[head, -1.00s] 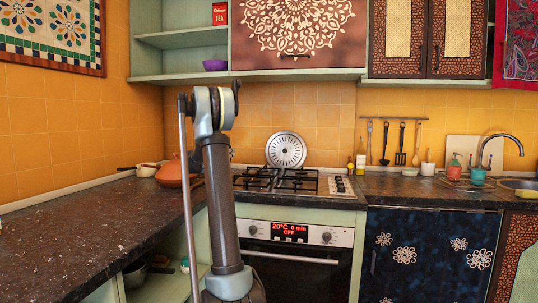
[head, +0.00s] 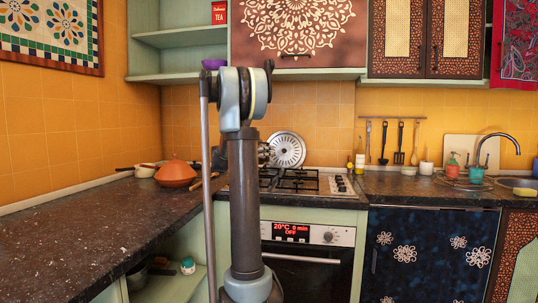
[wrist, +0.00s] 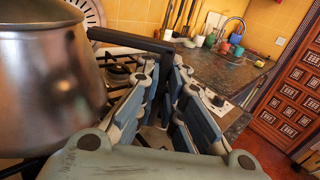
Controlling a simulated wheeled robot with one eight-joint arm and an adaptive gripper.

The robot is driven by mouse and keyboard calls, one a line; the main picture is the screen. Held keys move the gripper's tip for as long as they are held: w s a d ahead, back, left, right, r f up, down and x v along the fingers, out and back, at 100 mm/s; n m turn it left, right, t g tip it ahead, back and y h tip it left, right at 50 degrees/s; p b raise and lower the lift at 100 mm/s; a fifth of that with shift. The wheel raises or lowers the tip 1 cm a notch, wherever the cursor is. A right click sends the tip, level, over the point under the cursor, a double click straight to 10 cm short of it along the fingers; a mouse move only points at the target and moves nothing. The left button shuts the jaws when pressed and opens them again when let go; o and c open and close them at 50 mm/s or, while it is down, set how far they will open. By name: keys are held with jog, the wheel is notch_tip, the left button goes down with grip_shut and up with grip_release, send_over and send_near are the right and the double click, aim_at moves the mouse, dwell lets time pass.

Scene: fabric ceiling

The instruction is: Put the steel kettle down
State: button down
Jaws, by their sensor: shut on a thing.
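The steel kettle (wrist: 50,75) fills the left of the wrist view, with its top and lower left cut off by the frame. Its dark handle (wrist: 130,40) reaches right into my gripper (wrist: 168,85), whose blue-padded fingers are shut on it. The kettle looks roughly upright, over or beside the gas hob (wrist: 118,72). I cannot tell whether its base touches anything. In the head view, my arm hides most of the gripper and kettle in front of the hob (head: 300,182); a small dark grey part shows right of the arm and cannot be identified clearly.
A perforated steel disc (head: 287,150) leans against the tiles behind the hob. A terracotta tagine (head: 176,174) and a pan stand in the left corner. The dark left counter (head: 75,235) is largely clear. Utensils (head: 392,142) hang right of the hob, near the sink.

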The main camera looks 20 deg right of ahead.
jog(key=shift+a, duration=0.15)
jog(key=shift+f, duration=3.4)
jog(key=c, duration=1.7)
grip_release()
jog(key=shift+o, duration=0.2)
jog(key=shift+a, duration=0.1)
jog(key=v, duration=1.1)
jog(key=shift+a, duration=0.4)
jog(key=shift+s+f, duration=0.1)
jog(key=shift+s, duration=0.05)
